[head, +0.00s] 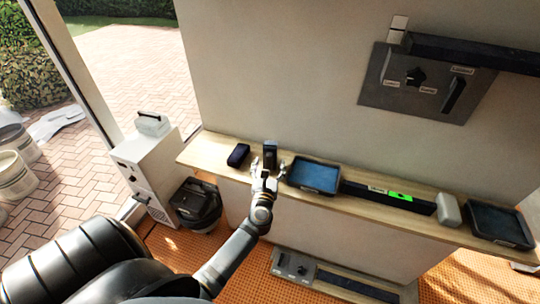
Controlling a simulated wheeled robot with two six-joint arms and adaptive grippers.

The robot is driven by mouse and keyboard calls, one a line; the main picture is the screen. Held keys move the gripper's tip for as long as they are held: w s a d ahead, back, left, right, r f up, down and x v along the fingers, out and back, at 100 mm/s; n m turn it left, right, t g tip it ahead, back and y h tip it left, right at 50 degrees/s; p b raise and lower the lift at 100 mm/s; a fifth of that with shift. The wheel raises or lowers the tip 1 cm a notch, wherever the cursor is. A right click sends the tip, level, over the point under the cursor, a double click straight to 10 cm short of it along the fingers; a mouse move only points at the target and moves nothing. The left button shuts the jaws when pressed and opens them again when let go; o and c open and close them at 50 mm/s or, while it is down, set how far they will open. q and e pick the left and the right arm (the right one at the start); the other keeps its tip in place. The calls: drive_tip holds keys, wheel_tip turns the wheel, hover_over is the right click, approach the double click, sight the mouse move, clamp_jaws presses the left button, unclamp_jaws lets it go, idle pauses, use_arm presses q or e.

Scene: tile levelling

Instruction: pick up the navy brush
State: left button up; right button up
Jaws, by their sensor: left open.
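My left gripper (267,172) is over the wooden shelf, its fingers apart. Just beyond its fingertips is a dark, blue-grey upright object (270,150), in line with the opening. I cannot tell whether the fingers reach around it. A small dark navy block-like object (238,155) lies on the shelf a little to the left, apart from the gripper. Both are too small to tell for sure which is the navy brush. My right gripper is out of view.
The narrow wooden shelf (214,153) runs along the wall. Right of my gripper are a blue-filled tray (314,175), a dark level with a green display (400,196), a white block (448,209) and another dark tray (500,225). A white cabinet (150,165) stands left.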

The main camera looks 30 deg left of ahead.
sight(270, 145)
use_arm(q)
drive_tip(key=shift+w+r, duration=0.1)
drive_tip(key=p+x, duration=0.1)
drive_tip(key=x, duration=0.3)
drive_tip(key=shift+w+a+p, duration=0.2)
drive_tip(key=shift+a+p, duration=0.1)
drive_tip(key=shift+w+a, duration=0.1)
drive_tip(key=shift+w, duration=0.05)
drive_tip(key=shift+c, duration=0.3)
drive_tip(key=c, duration=0.5)
clamp_jaws()
wheel_tip(270, 145, up, 10)
drive_tip(key=p, duration=0.3)
